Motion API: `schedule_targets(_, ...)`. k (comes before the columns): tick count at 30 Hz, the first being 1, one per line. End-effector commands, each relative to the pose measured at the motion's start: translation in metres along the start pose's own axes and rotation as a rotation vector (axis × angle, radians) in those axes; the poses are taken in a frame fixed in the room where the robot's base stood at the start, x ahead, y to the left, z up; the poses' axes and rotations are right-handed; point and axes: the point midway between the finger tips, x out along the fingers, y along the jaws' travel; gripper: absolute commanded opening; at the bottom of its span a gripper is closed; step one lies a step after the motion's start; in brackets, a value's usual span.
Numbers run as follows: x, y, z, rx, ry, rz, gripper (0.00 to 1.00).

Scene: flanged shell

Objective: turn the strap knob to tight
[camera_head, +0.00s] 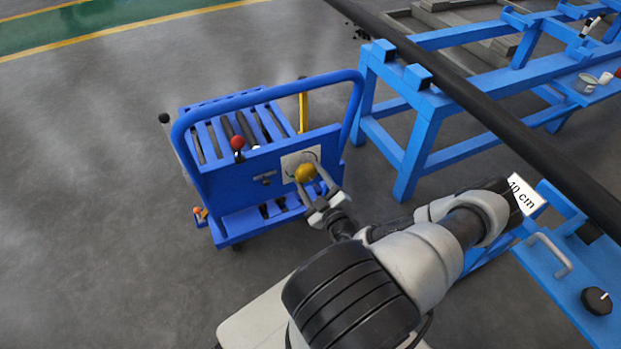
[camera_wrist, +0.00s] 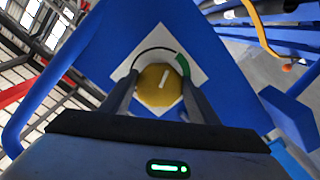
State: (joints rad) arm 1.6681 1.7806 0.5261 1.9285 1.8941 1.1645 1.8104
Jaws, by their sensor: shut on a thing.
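The strap knob (camera_head: 305,173) is yellow and sits on a white plate (camera_head: 301,158) on the blue cart's upright panel. In the wrist view the knob (camera_wrist: 159,86) shows a white pointer line, tilted slightly right of straight up. The plate (camera_wrist: 121,72) carries a dark arc and a green band at the arc's right end. The pointer lies short of the green band, on its left. My gripper (camera_head: 315,186) reaches the knob from the front. In the wrist view my gripper (camera_wrist: 159,90) has one finger on each side of the knob and is shut on it.
The blue cart (camera_head: 240,184) also carries a red-knobbed lever (camera_head: 238,143), a small latch (camera_head: 265,178) and a yellow upright handle (camera_head: 302,108). A blue pipe stand (camera_head: 422,135) with a long dark pipe (camera_head: 500,118) stands at the right. Grey floor at the left is clear.

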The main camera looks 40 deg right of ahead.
Motion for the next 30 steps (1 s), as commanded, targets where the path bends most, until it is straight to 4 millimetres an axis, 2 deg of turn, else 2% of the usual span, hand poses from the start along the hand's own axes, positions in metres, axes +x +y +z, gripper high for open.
schedule_targets(18, -0.0004, -0.0049, -0.0005, 0.555, 0.000, 0.000, 0.32)
schedule_targets(30, -0.0006, -0.0058, -0.0014, 0.751, -0.001, -0.001, 0.32)
